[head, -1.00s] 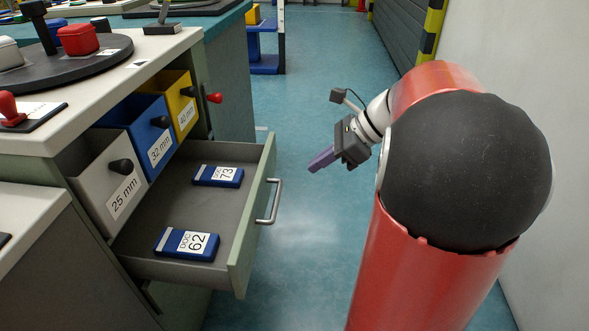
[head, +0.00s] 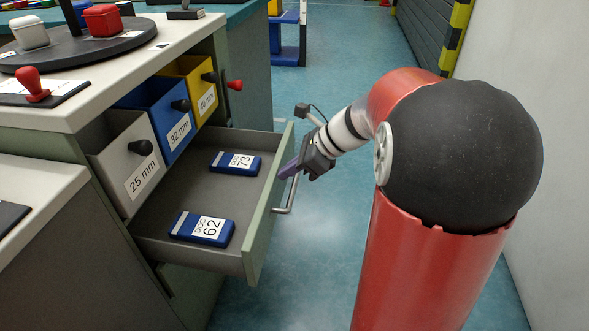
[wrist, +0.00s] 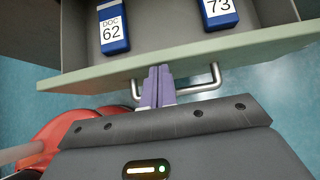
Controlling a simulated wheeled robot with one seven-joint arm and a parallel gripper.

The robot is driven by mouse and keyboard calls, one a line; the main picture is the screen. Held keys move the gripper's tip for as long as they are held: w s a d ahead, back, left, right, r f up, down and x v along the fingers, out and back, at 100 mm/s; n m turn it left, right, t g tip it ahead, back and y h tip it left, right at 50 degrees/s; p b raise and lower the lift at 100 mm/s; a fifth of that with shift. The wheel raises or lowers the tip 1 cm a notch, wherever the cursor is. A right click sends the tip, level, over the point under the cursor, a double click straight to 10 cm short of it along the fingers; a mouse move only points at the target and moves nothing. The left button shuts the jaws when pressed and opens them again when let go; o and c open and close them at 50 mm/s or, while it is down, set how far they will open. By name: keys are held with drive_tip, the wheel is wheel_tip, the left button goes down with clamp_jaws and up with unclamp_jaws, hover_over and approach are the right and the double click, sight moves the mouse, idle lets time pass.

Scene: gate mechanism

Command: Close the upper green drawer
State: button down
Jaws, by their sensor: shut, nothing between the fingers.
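The upper green drawer (head: 262,215) stands pulled out of the cabinet, with a grey inside and a metal bar handle (head: 288,200) on its front. Two blue boxes lie in it, DOC 62 (head: 203,229) and DOC 73 (head: 236,163). My gripper (head: 287,171) is shut and empty, at the outer side of the drawer front near the handle. In the wrist view the purple fingers (wrist: 157,85) point at the drawer front (wrist: 185,56), between the two ends of the handle (wrist: 207,86). I cannot tell whether the fingertips touch the front.

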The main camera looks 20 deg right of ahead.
drive_tip(key=w+a+p, duration=0.2)
drive_tip(key=w+a, duration=0.2)
drive_tip(key=a, duration=0.4)
drive_tip(key=w+a+p, duration=0.3)
drive_tip(key=w+a, duration=0.2)
drive_tip(key=a, duration=0.3)
drive_tip(key=shift+w+d, duration=0.1)
drive_tip(key=shift+d, duration=0.05)
